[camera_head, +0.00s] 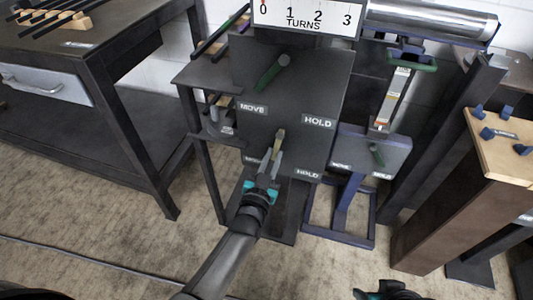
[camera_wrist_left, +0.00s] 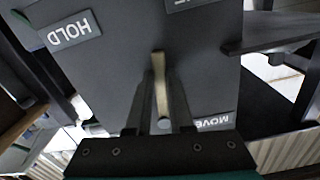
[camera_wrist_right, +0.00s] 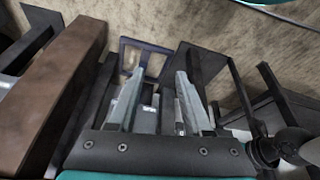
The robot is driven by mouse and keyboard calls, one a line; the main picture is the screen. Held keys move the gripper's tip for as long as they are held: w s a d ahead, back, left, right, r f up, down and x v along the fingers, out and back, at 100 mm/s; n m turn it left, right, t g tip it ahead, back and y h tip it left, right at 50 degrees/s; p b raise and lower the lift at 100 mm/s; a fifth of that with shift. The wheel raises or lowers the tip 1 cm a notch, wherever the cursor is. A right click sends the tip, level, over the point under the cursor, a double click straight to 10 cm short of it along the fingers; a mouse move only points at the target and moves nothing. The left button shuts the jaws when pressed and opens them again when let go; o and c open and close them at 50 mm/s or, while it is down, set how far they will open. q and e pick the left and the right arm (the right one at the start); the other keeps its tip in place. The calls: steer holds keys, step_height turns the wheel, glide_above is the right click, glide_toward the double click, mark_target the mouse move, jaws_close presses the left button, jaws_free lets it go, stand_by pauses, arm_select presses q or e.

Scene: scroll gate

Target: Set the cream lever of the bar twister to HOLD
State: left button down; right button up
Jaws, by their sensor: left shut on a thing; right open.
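The bar twister's dark panel (camera_head: 300,85) stands ahead in the head view. Its cream lever (camera_head: 280,136) is low on the panel and points nearly straight up, between the lower MOVE label (camera_head: 250,160) and the lower HOLD label (camera_head: 308,174). My left gripper (camera_head: 270,165) is shut on the cream lever. The left wrist view shows the lever (camera_wrist_left: 161,85) between the fingers, with a HOLD label (camera_wrist_left: 68,32) to the upper left and a MOVE label (camera_wrist_left: 214,122) to the lower right. My right gripper (camera_wrist_right: 160,100) is open and empty, low over the floor.
A green lever (camera_head: 271,73) sits higher on the same panel, above another MOVE and HOLD pair. A smaller device (camera_head: 372,152) with its own green lever stands to the right. A wooden-topped stand (camera_head: 505,145) is at far right, a dark workbench (camera_head: 60,45) at left.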

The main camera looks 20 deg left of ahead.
arm_select(q)
steer(key=d+n, duration=0.1)
steer(key=n, duration=0.1)
steer(key=d+n, duration=0.1)
steer(key=shift+s+d+n+p, duration=0.1)
steer(key=shift+d+n+p, duration=0.2)
steer(key=shift+n, duration=0.1)
steer(key=shift+d+r+n, duration=0.1)
steer(key=shift+d+n, duration=0.45)
steer(key=shift+n, duration=0.35)
steer(key=shift+d+r+n+p, duration=0.25)
steer(key=shift+d+n+p, duration=0.25)
steer(key=shift+n, duration=0.5)
steer(key=shift+d+r+n, duration=0.25)
steer(key=shift+d+n, duration=0.25)
steer(key=shift+n, duration=0.3)
arm_select(e)
steer(key=shift+s+d+f+g, duration=0.1)
steer(key=shift+f+g, duration=0.05)
steer(key=shift+f, duration=0.85)
steer(key=shift+s+d+f+g, duration=0.1)
steer(key=shift+f+g, duration=0.05)
steer(key=shift+f, duration=0.8)
arm_select(q)
steer(key=c, duration=0.8)
jaws_free()
